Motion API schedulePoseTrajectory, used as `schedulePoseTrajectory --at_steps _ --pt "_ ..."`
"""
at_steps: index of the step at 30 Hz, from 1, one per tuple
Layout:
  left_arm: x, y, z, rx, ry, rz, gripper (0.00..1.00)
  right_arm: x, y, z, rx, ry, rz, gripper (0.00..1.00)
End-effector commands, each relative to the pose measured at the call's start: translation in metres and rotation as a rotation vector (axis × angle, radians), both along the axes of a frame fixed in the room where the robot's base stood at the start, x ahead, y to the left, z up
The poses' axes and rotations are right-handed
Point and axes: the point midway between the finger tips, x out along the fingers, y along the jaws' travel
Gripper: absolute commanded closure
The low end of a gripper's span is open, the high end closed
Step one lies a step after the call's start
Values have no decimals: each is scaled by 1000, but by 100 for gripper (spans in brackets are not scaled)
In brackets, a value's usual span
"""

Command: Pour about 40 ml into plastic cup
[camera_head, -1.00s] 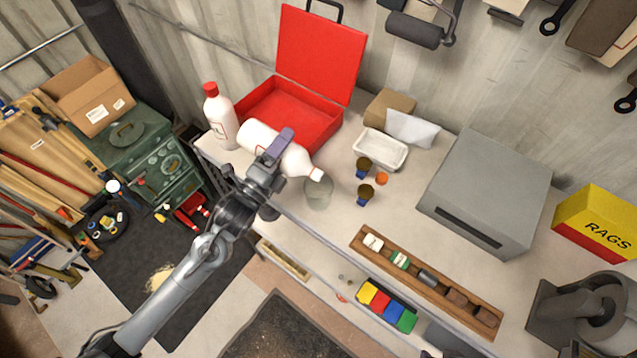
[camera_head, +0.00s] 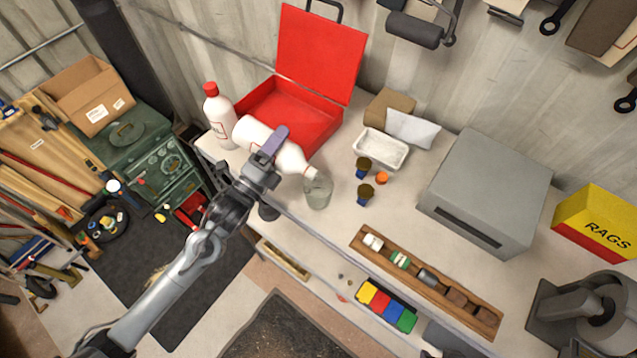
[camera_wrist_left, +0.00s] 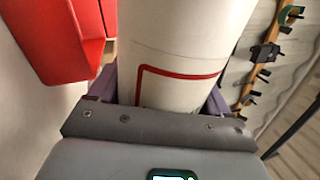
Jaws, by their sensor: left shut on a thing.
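My left gripper (camera_head: 273,150) is shut on a white bottle (camera_head: 256,133), holding it tilted with its neck down to the right. The bottle's mouth (camera_head: 310,173) is at the rim of a clear plastic cup (camera_head: 319,193) on the bench. The cup looks cloudy; I cannot make out its liquid level. In the left wrist view the white bottle (camera_wrist_left: 178,50), with a red line on it, fills the space between the fingers. Another white bottle with a red cap (camera_head: 219,116) stands upright at the back left. My right gripper is not in view.
An open red toolbox (camera_head: 318,55) stands behind the held bottle. A white tray (camera_head: 381,149), two small dark-topped jars (camera_head: 364,168) and an orange cap (camera_head: 382,178) are right of the cup. A wooden rack (camera_head: 428,283) lies near the front edge, a grey box (camera_head: 487,192) farther right.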

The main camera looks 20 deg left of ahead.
Motion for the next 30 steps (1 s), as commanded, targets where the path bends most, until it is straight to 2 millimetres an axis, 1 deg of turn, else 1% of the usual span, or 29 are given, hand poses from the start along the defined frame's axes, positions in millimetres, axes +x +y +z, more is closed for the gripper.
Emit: schedulePoseTrajectory --at_steps 16,30 --pt "3 10 1 11 -4 0 59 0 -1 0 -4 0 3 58" --pt "3 12 1 21 -5 0 59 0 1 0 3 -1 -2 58"
